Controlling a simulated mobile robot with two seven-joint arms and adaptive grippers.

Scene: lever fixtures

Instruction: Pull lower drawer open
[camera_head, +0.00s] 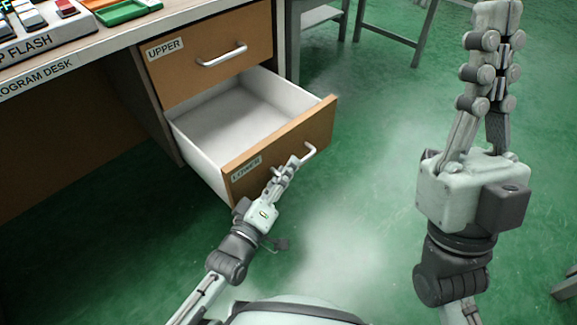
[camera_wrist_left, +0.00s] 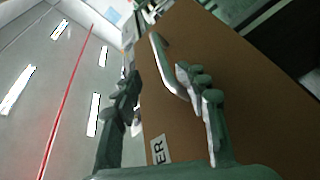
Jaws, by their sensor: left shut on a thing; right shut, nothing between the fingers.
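The lower drawer (camera_head: 285,138) has a brown front and a "LOWER" label, and it stands well out of the desk with its white, empty inside showing. Its handle (camera_head: 309,152) is a pale bar on the front. My left gripper (camera_head: 288,168) is shut on this handle. In the left wrist view the handle (camera_wrist_left: 165,70) runs between my left fingers, in front of the brown drawer front (camera_wrist_left: 215,60). My right gripper (camera_head: 493,50) is raised at the right, shut and empty, clear of the desk.
The upper drawer (camera_head: 205,55) above is closed, with its own handle (camera_head: 222,55). The desk top (camera_head: 120,28) carries a labelled device (camera_head: 45,30) and a green tray (camera_head: 122,10). Grey metal frames (camera_head: 395,38) stand behind. The green floor (camera_head: 360,130) right of the drawer is clear.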

